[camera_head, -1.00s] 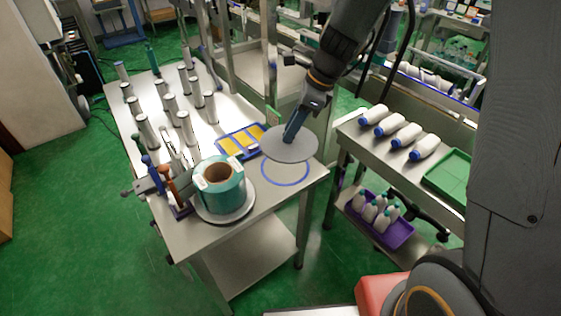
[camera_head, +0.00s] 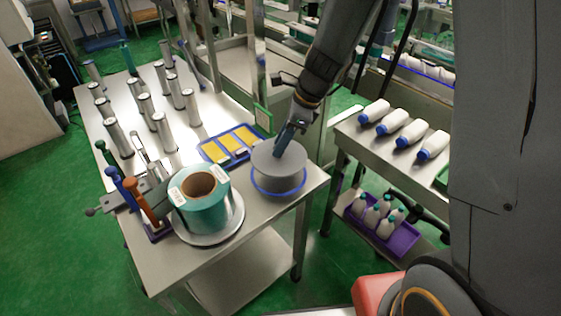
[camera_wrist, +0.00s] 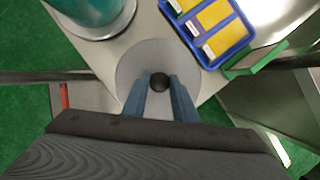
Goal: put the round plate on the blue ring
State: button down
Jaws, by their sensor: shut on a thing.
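The round grey plate (camera_head: 266,162) hangs level from my gripper (camera_head: 280,152) in the head view, a little above the table. The blue ring (camera_head: 278,195) is marked on the tabletop under it; the plate hides its back part. A dark patch inside the ring looks like the plate's shadow. In the wrist view my gripper (camera_wrist: 160,84) is shut on the dark knob at the middle of the plate (camera_wrist: 130,62). The ring is hidden there by the plate.
A teal roll (camera_head: 205,210) on another round plate stands close at the left. A blue tray with yellow cards (camera_head: 232,145) lies just behind the plate. Several metal cylinders (camera_head: 162,130) stand further back left. The table's (camera_head: 262,222) front right corner is bare.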

aim_at(281, 157)
jog(key=shift+f, duration=3)
jog(key=shift+f, duration=0.15)
jog(key=c, duration=1.4)
grip_release()
jog(key=shift+c, duration=0.2)
